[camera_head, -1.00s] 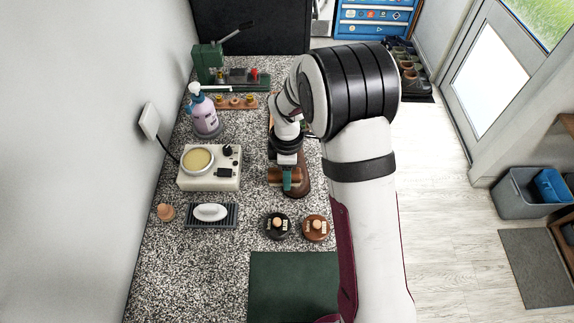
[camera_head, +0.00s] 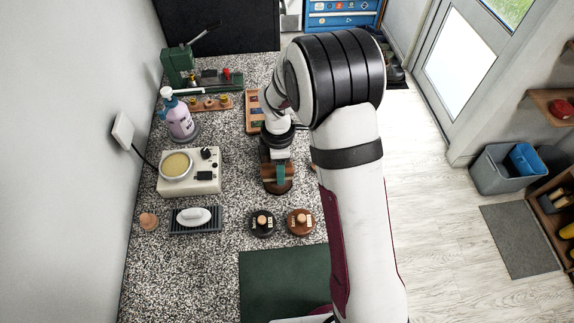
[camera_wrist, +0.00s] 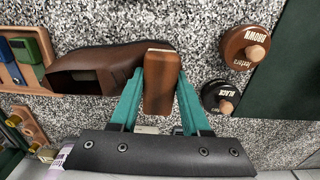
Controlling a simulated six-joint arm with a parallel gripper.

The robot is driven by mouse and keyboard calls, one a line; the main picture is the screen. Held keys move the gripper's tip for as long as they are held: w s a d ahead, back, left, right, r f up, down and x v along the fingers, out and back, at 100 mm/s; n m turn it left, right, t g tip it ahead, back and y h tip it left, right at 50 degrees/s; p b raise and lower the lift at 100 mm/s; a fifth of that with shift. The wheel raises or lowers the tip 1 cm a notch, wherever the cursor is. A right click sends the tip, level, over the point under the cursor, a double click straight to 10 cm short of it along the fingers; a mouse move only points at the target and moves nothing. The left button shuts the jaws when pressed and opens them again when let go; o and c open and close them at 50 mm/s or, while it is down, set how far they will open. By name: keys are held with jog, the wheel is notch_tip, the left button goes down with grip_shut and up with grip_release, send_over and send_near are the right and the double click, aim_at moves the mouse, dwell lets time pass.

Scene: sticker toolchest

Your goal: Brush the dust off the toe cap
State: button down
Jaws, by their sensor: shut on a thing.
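A brown leather shoe (camera_wrist: 95,70) lies on the speckled counter in the wrist view, its opening to the left. Its toe end is at the brush. In the head view, part of its toe (camera_head: 279,188) shows below my gripper; the arm hides much of the rest. My gripper (camera_wrist: 158,85) has teal fingers and is shut on a wooden-backed brush (camera_wrist: 161,80). The brush overlaps the toe end in the wrist view. Its bristles are hidden, so I cannot tell whether they touch the leather. No dust can be made out.
A black tin (camera_head: 262,222) and a brown tin (camera_head: 300,222) stand in front of the shoe, near a green mat (camera_head: 285,280). A white warmer (camera_head: 190,171), a spray bottle (camera_head: 179,120) and a rack with a white bar (camera_head: 195,218) stand left. Bare counter separates them.

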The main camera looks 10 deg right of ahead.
aim_at(292, 165)
jog(key=shift+s+a+r, duration=0.1)
jog(key=shift+s+a, duration=0.1)
jog(key=shift+a, duration=1.35)
jog(key=shift+w+d, duration=0.2)
jog(key=shift+d, duration=0.6)
jog(key=shift+w+d+f, duration=0.1)
jog(key=shift+w+d, duration=0.05)
jog(key=shift+d, duration=1)
jog(key=shift+w+d+f, duration=0.1)
jog(key=shift+d, duration=1)
jog(key=shift+s+a+r, duration=0.1)
jog(key=shift+s+a, duration=0.05)
jog(key=shift+a, duration=1.15)
jog(key=shift+s+a+r, duration=0.1)
jog(key=shift+s+a, duration=0.05)
jog(key=shift+a, duration=1.1)
jog(key=shift+a+f, duration=0.2)
jog(key=shift+a, duration=0.15)
jog(key=shift+a+r, duration=0.1)
jog(key=shift+r, duration=3.85)
